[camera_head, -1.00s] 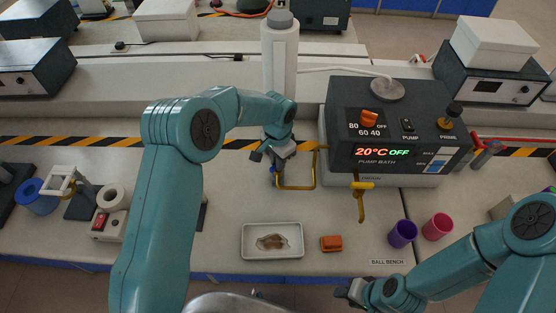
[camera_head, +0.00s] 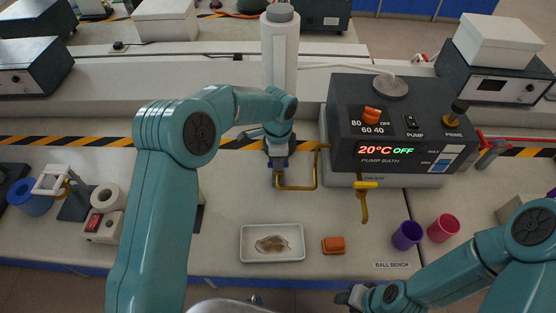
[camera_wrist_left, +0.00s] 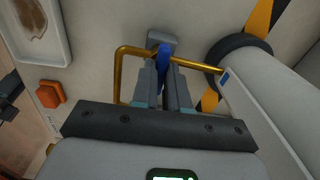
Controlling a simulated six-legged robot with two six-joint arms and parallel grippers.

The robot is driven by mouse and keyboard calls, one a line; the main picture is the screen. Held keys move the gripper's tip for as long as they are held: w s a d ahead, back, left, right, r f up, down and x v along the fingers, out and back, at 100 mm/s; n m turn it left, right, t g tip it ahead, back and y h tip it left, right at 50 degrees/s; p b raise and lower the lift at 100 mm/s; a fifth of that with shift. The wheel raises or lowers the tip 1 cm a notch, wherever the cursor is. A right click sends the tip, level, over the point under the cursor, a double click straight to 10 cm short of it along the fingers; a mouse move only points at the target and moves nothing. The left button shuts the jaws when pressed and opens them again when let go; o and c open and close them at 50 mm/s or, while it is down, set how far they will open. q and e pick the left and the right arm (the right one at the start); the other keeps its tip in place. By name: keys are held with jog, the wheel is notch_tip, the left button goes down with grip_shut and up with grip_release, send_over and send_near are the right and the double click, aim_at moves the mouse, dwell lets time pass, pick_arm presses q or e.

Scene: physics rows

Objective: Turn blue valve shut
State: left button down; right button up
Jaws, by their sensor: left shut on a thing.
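The blue valve handle (camera_wrist_left: 163,62) sits between the two fingers of my left gripper (camera_wrist_left: 165,80) in the left wrist view. The fingers are shut on it. In the head view my left gripper (camera_head: 277,160) is at the brass pipe (camera_head: 297,188) left of the pump bath, and a little blue shows beside its fingers. Most of the valve is hidden by the gripper there. The brass pipe (camera_wrist_left: 124,72) bends around the valve in the wrist view. My right gripper (camera_head: 352,298) is low at the front edge; its fingers are too small to judge.
A white tray (camera_head: 272,258), an orange block (camera_head: 333,245), a purple cup (camera_head: 407,236) and a pink cup (camera_head: 443,228) stand on the bench. A white column (camera_head: 280,60) rises behind the gripper.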

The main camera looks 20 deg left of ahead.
pick_arm(q)
jog(key=shift+w+r+m, duration=0.1)
jog(key=shift+m, duration=0.3)
jog(key=c, duration=1.1)
grip_release()
jog(key=shift+c, duration=0.2)
notch_tip(320, 180, up, 16)
jog(key=b, duration=0.1)
jog(key=shift+r, duration=0.15)
